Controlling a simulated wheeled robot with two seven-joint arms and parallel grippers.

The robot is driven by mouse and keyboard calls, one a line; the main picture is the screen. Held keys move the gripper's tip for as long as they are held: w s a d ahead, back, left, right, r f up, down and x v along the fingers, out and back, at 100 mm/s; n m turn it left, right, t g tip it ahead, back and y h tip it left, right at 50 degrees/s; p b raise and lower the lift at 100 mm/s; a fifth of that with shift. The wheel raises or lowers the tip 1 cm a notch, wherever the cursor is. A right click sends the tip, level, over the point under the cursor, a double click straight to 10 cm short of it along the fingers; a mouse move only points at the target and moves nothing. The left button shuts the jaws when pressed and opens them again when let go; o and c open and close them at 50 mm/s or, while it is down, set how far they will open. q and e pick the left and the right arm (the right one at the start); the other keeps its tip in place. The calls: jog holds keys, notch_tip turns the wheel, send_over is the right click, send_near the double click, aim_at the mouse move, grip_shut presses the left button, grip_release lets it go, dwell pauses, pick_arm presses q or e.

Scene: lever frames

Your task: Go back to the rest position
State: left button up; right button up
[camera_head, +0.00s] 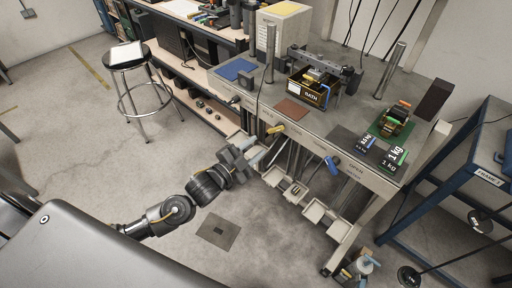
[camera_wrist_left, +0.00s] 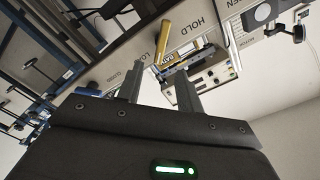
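My left gripper (camera_head: 252,151) is in front of the bench, below its front edge. In the left wrist view its two fingers (camera_wrist_left: 158,80) stand apart with nothing between them. A yellow lever handle (camera_head: 275,129) sticks out from the bench front, beyond and to the right of the gripper. It also shows past the fingertips in the left wrist view (camera_wrist_left: 163,40), apart from them. A blue lever handle (camera_head: 332,163) is farther right on the bench front. My right gripper is in neither view.
The bench (camera_head: 345,110) carries a box device (camera_head: 308,92), a green-based device (camera_head: 394,122) and 1 kg blocks (camera_head: 390,157). Small trays (camera_head: 318,214) sit below. A stool (camera_head: 127,58) stands at the left, a blue frame (camera_head: 470,165) at the right. The floor left of my arm is mostly clear.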

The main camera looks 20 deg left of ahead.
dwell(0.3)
pick_arm(q)
jog(key=a+f+n+g+y, duration=0.2)
jog(key=a+f, duration=0.3)
jog(key=f, duration=0.7)
jog(key=a+f+n+g+y, duration=0.2)
jog(key=a+f+n+y, duration=0.15)
jog(key=f, duration=0.85)
jog(key=s+a+f+n+g+y, duration=0.1)
jog(key=s+a+f+g, duration=0.15)
jog(key=s+f, duration=0.45)
jog(key=s+a+f+n+g, duration=0.1)
jog(key=s+a+f+g, duration=0.15)
jog(key=s+f, duration=0.45)
jog(key=s+d+f+n+g, duration=0.1)
jog(key=s+f, duration=0.4)
jog(key=s, duration=0.5)
jog(key=s+d+f+n+g, duration=0.1)
jog(key=s+d+f+g, duration=0.1)
jog(key=s+f, duration=0.4)
jog(key=s+d+f+n+g, duration=0.1)
jog(key=s+f, duration=0.4)
jog(key=s, duration=1)
jog(key=d+g, duration=0.1)
jog(key=g, duration=0.1)
jog(key=shift+d+f+n+g, duration=0.3)
jog(key=shift+d+f+n, duration=0.05)
